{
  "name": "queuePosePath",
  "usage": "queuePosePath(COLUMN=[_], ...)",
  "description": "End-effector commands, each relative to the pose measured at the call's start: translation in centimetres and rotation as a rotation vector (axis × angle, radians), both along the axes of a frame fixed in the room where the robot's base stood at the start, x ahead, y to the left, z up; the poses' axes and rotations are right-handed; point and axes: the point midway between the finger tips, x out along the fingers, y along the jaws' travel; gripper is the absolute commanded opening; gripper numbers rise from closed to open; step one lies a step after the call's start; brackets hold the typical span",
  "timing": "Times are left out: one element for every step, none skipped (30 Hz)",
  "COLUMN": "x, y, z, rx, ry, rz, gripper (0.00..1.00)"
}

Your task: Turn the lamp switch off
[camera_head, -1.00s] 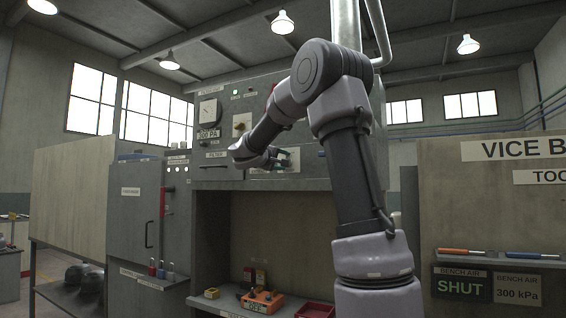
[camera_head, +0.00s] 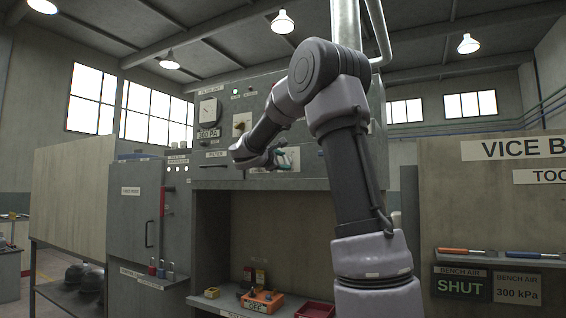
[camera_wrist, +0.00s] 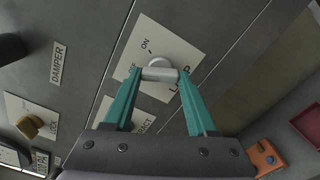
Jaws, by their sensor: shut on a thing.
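The lamp switch shows in the wrist view as a pale lever (camera_wrist: 159,73) on a white plate (camera_wrist: 152,38) marked ON, with OFF and LAMP partly covered. My gripper (camera_wrist: 160,76) has its two teal fingers shut on the lever, one at each end of it. The lever lies crosswise between the fingertips, near the OFF marking. In the head view my gripper (camera_head: 278,160) is at the lower part of the grey panel (camera_head: 218,176), and its wrist hides most of the switch.
A yellow knob (camera_wrist: 30,125) sits on another plate near a DAMPER label (camera_wrist: 57,62). Below the panel is an open bay with an orange box (camera_head: 262,301) and a red tray (camera_head: 315,310).

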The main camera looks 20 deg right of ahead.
Motion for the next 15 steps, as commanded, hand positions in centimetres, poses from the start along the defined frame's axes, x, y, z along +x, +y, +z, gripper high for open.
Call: queuePosePath(x=[0.03, 0.03, 0.03, 0.03, 0.03, 0.03, 0.03, 0.03, 0.03, 0.02, 0.02, 0.02, 0.02, 0.03, 0.02], y=[0.11, 0.13, 0.12, 0.12, 0.12, 0.13, 0.13, 0.12, 0.12, 0.12, 0.12, 0.12, 0.1, 0.11, 0.11], z=[-0.13, -0.14, -0.15, -0.15, -0.15, -0.16, -0.16, -0.17, -0.17, -0.18, -0.18, -0.18, -0.18, -0.19, -0.19], rx=[-0.012, -0.018, -0.027, -0.033, -0.037, -0.043, -0.047, -0.05, -0.053, -0.055, -0.057, -0.059, -0.059, -0.06, -0.06], ry=[0.018, 0.026, 0.038, 0.046, 0.051, 0.059, 0.064, 0.068, 0.072, 0.074, 0.076, 0.079, 0.079, 0.08, 0.081], rz=[0.001, 0.001, 0.002, 0.002, 0.002, 0.002, 0.002, 0.002, 0.002, 0.002, 0.002, 0.002, 0.002, 0.002, 0.002], gripper=[0.02, 0.02, 0.02, 0.02, 0.02, 0.02, 0.02, 0.02, 0.02, 0.02, 0.02, 0.02, 0.02, 0.02, 0.02])
